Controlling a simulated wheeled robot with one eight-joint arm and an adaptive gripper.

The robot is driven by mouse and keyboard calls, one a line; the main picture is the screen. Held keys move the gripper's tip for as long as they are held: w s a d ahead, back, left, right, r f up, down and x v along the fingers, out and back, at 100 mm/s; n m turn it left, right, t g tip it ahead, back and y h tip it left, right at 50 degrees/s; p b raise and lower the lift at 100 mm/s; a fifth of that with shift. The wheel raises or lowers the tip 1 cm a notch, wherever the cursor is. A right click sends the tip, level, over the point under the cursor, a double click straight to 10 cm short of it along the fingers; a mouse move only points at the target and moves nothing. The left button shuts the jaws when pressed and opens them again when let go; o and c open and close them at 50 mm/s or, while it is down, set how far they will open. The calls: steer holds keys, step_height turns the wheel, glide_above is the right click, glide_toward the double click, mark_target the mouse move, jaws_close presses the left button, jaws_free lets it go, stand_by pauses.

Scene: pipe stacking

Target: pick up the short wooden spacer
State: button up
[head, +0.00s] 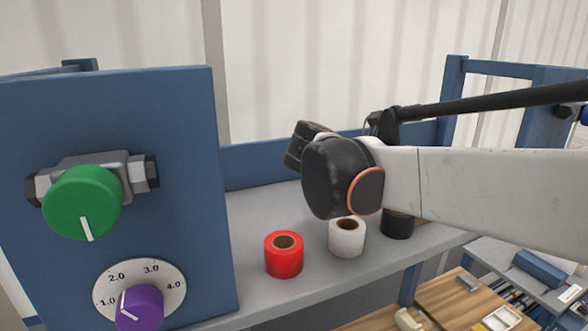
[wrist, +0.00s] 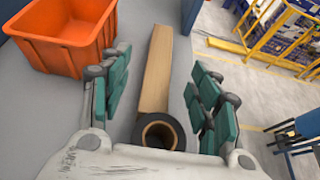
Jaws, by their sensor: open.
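The wooden spacer (wrist: 157,72) is a plain light-brown block lying on the grey shelf in the wrist view. My gripper (wrist: 160,88) is open, its teal-padded fingers on either side of the block with gaps between. Nothing is held. A black tape roll (wrist: 160,132) stands at the block's near end, close to my palm. My fingers are largely hidden there.
An orange bin (wrist: 65,42) stands left of the block in the wrist view. A red roll (head: 284,256) and a white roll (head: 346,238) stand on the shelf (head: 250,215). A blue panel (head: 190,190) with knobs rises at left.

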steer(key=shift+w+a, duration=0.25)
steer(key=shift+w, duration=0.15)
steer(key=p+x, duration=0.1)
steer(key=x, duration=0.6)
steer(key=shift+d+f, duration=0.1)
steer(key=shift+d, duration=0.3)
steer(key=x, duration=0.1)
steer(key=p+x, duration=0.1)
steer(key=x, duration=0.1)
steer(key=s+p+x, duration=0.1)
steer(key=x, duration=0.1)
steer(key=shift+w+d, duration=0.1)
steer(key=shift+d, duration=0.25)
steer(key=shift+w+d, duration=0.2)
steer(key=shift+d, duration=0.1)
steer(key=c, duration=1.2)
